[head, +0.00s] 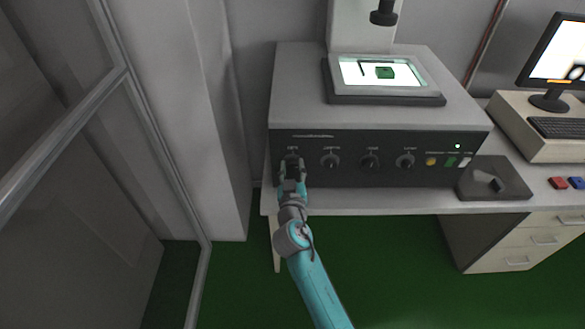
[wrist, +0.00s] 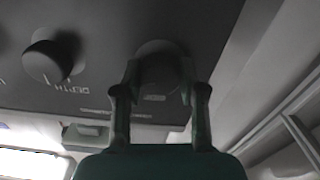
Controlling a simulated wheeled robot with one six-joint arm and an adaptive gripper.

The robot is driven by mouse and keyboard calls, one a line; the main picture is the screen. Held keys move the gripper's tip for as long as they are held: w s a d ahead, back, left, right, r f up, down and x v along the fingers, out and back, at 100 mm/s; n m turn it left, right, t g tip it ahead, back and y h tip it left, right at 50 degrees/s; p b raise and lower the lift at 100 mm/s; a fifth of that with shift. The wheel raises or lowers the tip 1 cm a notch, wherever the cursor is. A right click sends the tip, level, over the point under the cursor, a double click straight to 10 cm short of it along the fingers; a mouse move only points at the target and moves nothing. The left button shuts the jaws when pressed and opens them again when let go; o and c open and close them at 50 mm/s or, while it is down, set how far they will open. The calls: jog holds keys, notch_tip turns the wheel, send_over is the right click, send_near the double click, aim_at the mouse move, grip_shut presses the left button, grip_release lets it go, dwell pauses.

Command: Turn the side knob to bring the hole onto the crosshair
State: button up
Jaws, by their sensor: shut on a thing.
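The measuring machine (head: 400,120) has a dark front panel with a row of knobs. My gripper (head: 292,167) is at the leftmost knob, which it mostly hides in the head view. In the wrist view, my gripper's two fingers (wrist: 158,85) are shut on either side of this round dark knob (wrist: 157,58). A green part (head: 384,73) lies on the lit stage (head: 410,77), beside a thin dark bar. The monitor (head: 562,50) is cut off at the right edge and shows part of a black ring shape. I cannot make out the crosshair.
More knobs (head: 330,160) sit to the right, and one (wrist: 48,62) shows in the wrist view. Coloured buttons (head: 450,161) are at the panel's right end. A dark block (head: 494,180) and red and blue pieces (head: 558,183) lie on the bench. A glazed frame stands left.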

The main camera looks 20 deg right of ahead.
jog(key=n, duration=1.1)
jog(key=shift+n, duration=1.8)
jog(key=o, duration=1.1)
jog(key=shift+o, duration=0.2)
jog(key=v, duration=1.2)
